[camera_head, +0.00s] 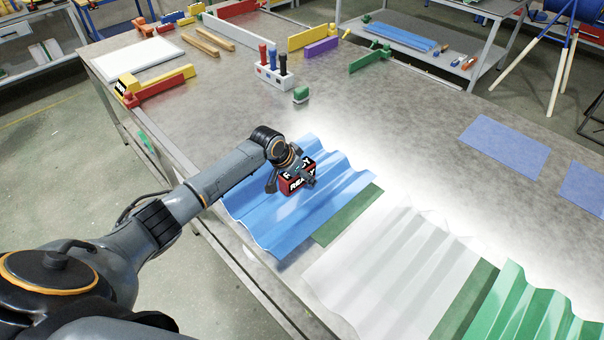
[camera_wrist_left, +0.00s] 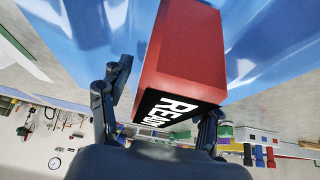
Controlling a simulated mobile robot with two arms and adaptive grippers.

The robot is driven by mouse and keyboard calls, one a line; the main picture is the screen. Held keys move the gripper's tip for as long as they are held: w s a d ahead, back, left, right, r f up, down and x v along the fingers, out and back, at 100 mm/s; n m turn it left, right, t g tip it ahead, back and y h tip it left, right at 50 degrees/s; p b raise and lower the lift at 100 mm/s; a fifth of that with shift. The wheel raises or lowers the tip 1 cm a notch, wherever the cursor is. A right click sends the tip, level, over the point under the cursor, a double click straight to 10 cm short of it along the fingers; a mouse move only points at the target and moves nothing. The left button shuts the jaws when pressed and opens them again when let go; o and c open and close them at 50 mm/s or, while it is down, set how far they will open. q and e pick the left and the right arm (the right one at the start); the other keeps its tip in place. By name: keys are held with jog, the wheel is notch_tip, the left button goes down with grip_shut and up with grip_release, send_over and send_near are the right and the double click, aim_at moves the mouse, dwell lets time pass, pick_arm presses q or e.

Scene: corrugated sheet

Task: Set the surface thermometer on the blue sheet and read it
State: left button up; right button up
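The blue corrugated sheet (camera_head: 322,214) lies on the grey table near its left front edge and also fills the top of the left wrist view (camera_wrist_left: 95,25). A red block with a black face lettered READY (camera_head: 298,183), which looks like the thermometer, is over the sheet; whether it touches is unclear. My left gripper (camera_head: 291,183) is around it. In the left wrist view, the red block (camera_wrist_left: 185,55) sits between the fingers (camera_wrist_left: 165,100), with a gap on the left finger's side. The right finger is partly hidden by the block. My right gripper is out of view.
White (camera_head: 385,260) and green (camera_head: 535,310) corrugated sheets lie to the right of the blue one. Bare table lies behind the sheets.

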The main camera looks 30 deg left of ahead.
aim_at(286, 176)
pick_arm(q)
jog(key=shift+s+r, duration=0.1)
jog(key=v, duration=1.1)
jog(key=shift+s+a+r, duration=0.15)
jog(key=shift+s+r, duration=0.05)
jog(key=shift+r, duration=0.05)
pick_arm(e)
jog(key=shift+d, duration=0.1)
